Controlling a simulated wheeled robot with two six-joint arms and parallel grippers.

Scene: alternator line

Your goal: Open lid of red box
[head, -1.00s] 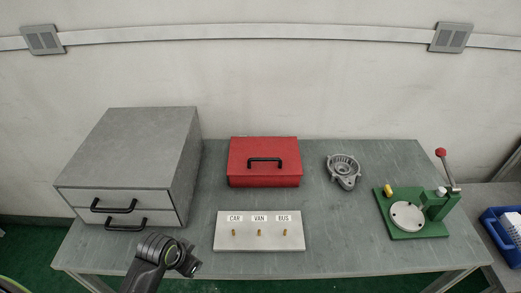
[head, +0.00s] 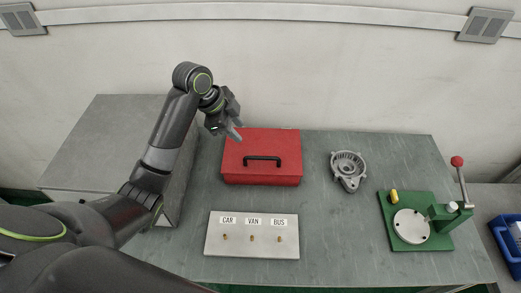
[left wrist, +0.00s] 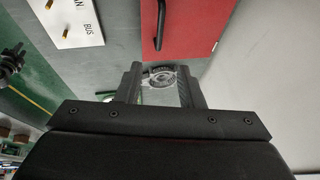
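The red box (head: 262,170) stands on the grey table with its lid closed. My left gripper (head: 236,134) is by the box's back left corner, pointing down and to the right. In the left wrist view its two fingers (left wrist: 160,88) are apart with nothing held between them. The red box (left wrist: 192,22) and its handle (left wrist: 160,25) lie beyond the fingers there. I cannot tell whether a fingertip touches the lid. A dark jointed part at that view's left edge may be my right gripper (left wrist: 10,60); its state is unclear.
A grey drawer cabinet (head: 75,150) stands left, partly hidden by my left arm. A white CAR, VAN, BUS board (head: 252,248) lies before the box. A metal alternator housing (head: 347,170) and a green lever fixture (head: 395,240) are to the right. A blue bin (head: 507,238) is far right.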

